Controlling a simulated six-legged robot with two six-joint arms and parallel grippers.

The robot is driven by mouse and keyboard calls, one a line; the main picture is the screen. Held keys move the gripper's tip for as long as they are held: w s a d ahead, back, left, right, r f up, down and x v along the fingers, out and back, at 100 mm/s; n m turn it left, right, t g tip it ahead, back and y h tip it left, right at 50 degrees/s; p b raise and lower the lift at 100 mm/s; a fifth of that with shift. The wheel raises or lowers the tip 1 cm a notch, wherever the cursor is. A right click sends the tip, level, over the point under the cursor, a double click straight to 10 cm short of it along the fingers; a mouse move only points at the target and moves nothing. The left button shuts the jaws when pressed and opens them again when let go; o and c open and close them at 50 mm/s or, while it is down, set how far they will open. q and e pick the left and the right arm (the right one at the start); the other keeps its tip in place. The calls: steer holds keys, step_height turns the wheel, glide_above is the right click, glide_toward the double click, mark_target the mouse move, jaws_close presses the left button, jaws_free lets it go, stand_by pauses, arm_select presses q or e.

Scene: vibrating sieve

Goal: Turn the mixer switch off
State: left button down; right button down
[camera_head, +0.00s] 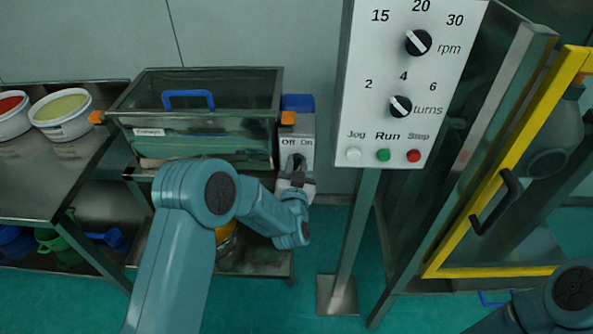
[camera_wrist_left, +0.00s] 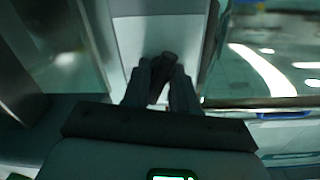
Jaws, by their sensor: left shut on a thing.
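A light grey switch plate (camera_head: 307,152) marked Off and On is fixed at the right end of a glass-walled tank. Its dark knob (camera_head: 296,162) sits below the labels and is partly hidden by my left gripper (camera_head: 297,177), which reaches it from below. In the left wrist view the two fingers (camera_wrist_left: 162,88) of this gripper are shut on the dark knob (camera_wrist_left: 167,60) in front of the pale plate. Which label the knob points to is hard to tell. My right gripper is out of view; only part of that arm shows at the lower right.
A control panel (camera_head: 385,90) with rpm and turns dials and Jog, Run and Stop buttons stands on a post close to the right. A yellow-framed door (camera_head: 508,270) is farther right. The tank (camera_head: 205,90) with a blue handle and a steel table (camera_head: 40,175) with tubs are left.

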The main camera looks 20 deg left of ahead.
arm_select(q)
steer(key=n+b, duration=0.3)
steer(key=b, duration=0.1)
steer(key=n+b, duration=0.2)
steer(key=b, duration=0.3)
steer(key=n+b, duration=0.3)
steer(key=b, duration=0.1)
steer(key=shift+f+n, duration=0.25)
steer(key=shift+n, duration=0.05)
steer(key=shift+r+n+b, duration=0.1)
steer(key=shift+n+b, duration=0.6)
steer(key=shift+b, duration=0.45)
steer(key=shift+r+n+b, duration=0.1)
steer(key=shift+n+b, duration=0.2)
steer(key=c, duration=0.9)
jaws_free()
steer(key=v, duration=1.6)
steer(key=shift+s, duration=0.15)
steer(key=shift+d, duration=0.1)
